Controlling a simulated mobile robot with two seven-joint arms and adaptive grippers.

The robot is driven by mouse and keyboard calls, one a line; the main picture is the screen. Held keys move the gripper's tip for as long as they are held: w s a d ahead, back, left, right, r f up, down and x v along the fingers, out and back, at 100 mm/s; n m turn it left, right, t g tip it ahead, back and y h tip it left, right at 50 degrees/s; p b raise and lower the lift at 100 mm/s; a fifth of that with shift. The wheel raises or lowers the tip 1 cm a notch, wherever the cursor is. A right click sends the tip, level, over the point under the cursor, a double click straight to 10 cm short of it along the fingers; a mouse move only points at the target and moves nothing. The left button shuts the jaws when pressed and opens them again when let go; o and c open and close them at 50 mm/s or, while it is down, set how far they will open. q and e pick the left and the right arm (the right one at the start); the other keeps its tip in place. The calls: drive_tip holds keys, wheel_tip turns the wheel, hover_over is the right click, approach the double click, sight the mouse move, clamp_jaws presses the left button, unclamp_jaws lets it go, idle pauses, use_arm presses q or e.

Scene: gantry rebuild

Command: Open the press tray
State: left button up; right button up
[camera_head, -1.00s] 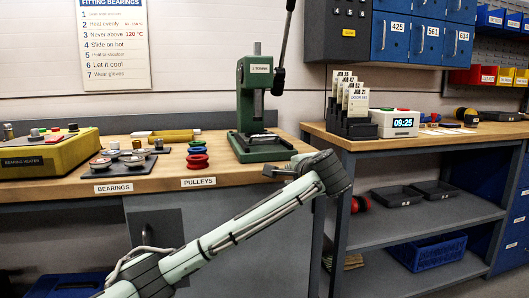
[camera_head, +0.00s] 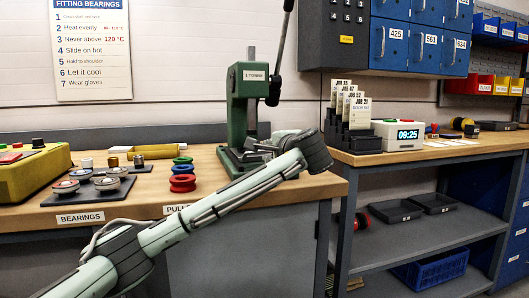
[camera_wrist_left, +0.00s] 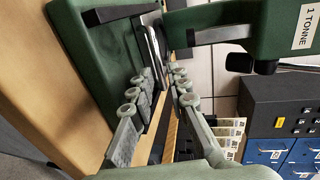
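The green press (camera_head: 245,105), marked 1 TONNE, stands upright on the wooden bench in the head view, with its lever raised. It also shows in the left wrist view (camera_wrist_left: 265,30). My left gripper (camera_head: 257,147) is low in front of the press, partly hidden by my own wrist. In the left wrist view my left gripper (camera_wrist_left: 163,76) has its fingers apart. A thin grey and dark bar-like part (camera_wrist_left: 153,45) by the press base lies just ahead of and between the fingertips; I cannot tell if they touch it or if it belongs to the tray. My right gripper is not in view.
Red, blue and green pulleys (camera_head: 183,176) and a dark plate with bearings (camera_head: 88,187) lie left of the press. A yellow bearing heater (camera_head: 35,172) is further left. Job cards (camera_head: 352,115) and a clock (camera_head: 398,134) stand on the right bench.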

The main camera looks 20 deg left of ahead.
sight(266, 152)
use_arm(q)
drive_tip(key=shift+x, duration=1.8)
drive_tip(key=shift+c, duration=0.2)
clamp_jaws()
